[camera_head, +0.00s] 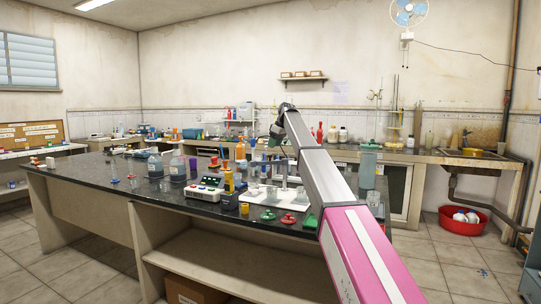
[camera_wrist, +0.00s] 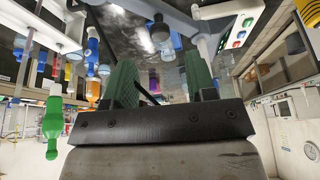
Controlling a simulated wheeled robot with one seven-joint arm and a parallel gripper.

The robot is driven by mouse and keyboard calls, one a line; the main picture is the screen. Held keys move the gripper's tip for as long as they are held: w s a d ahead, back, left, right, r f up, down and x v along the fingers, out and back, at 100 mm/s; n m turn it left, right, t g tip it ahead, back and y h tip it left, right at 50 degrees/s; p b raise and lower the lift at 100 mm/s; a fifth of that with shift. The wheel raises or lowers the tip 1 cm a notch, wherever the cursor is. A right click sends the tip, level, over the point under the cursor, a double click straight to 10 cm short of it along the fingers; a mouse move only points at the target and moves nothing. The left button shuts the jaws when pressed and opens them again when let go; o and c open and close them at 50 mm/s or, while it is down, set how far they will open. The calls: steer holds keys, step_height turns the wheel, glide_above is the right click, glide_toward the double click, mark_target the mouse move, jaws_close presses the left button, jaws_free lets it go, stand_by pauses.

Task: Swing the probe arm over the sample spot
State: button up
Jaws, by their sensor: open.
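A grey post (camera_head: 284,174), which looks like the probe arm's stand, rises from a white base (camera_head: 262,196) on the dark bench. I cannot tell the sample spot clearly. My gripper (camera_head: 274,139) is above the bench, near the stand's top; its fingers are small there. In the wrist view my gripper (camera_wrist: 160,80) has two green fingers wide apart, with nothing visibly held between them.
A white meter (camera_head: 207,187) with coloured buttons stands left of the base, beside a yellow-and-blue holder (camera_head: 229,190). Green (camera_head: 268,215) and red (camera_head: 289,219) pieces lie at the front edge. Bottles (camera_head: 178,168) stand behind the meter.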

mark_target(270, 160)
steer(key=x, duration=0.6)
steer(key=shift+a, duration=0.1)
jaws_close()
